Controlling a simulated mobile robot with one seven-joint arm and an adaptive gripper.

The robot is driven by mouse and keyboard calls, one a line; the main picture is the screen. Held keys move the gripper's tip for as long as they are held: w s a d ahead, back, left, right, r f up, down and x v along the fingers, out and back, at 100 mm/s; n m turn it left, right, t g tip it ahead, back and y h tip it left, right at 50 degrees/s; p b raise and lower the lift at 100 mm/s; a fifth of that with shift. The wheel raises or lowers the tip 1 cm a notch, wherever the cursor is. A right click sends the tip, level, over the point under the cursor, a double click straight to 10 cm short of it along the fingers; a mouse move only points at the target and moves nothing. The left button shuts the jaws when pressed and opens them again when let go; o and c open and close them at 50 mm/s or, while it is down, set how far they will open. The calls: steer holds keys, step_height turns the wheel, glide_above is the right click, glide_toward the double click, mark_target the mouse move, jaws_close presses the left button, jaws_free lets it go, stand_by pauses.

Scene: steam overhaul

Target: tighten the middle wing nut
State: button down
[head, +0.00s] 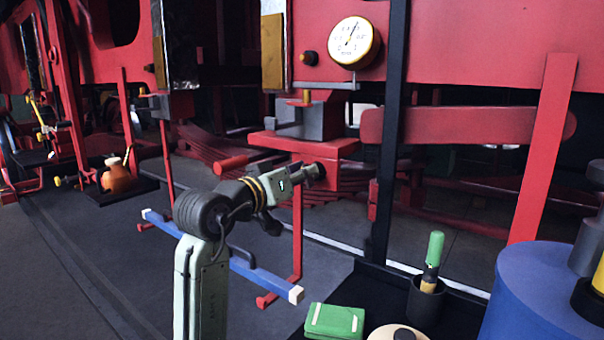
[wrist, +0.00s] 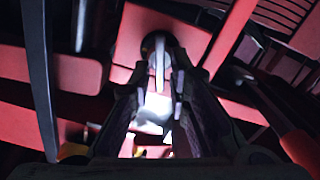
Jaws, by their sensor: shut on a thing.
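In the head view my arm reaches toward a red block (head: 345,180) below the engine frame, and my gripper (head: 314,172) is against its left face. In the wrist view the two fingers of my gripper (wrist: 160,100) stand on either side of a slim grey wing nut (wrist: 159,58), which sticks out from a dark round spot in a red face. The fingers are shut on it. In the head view the nut is hidden by my gripper. I cannot tell from the other views which nut of the row it is.
A gauge (head: 354,43) hangs above. A black upright (head: 391,130) is at right. A green box (head: 335,321), a green-handled tool (head: 434,250) and a blue drum (head: 540,295) are in front.

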steer(key=m+b, duration=0.3)
steer(key=m, duration=0.4)
steer(key=m+b, duration=0.3)
steer(key=m, duration=0.3)
steer(key=s+d+f+m+b, duration=0.1)
steer(key=m+b, duration=0.2)
steer(key=m, duration=0.4)
steer(key=shift+m, duration=0.3)
steer(key=shift+w+r, duration=0.1)
stand_by(1.1)
steer(key=c, duration=1.8)
jaws_free()
steer(key=shift+o, duration=0.2)
steer(key=v, duration=1.2)
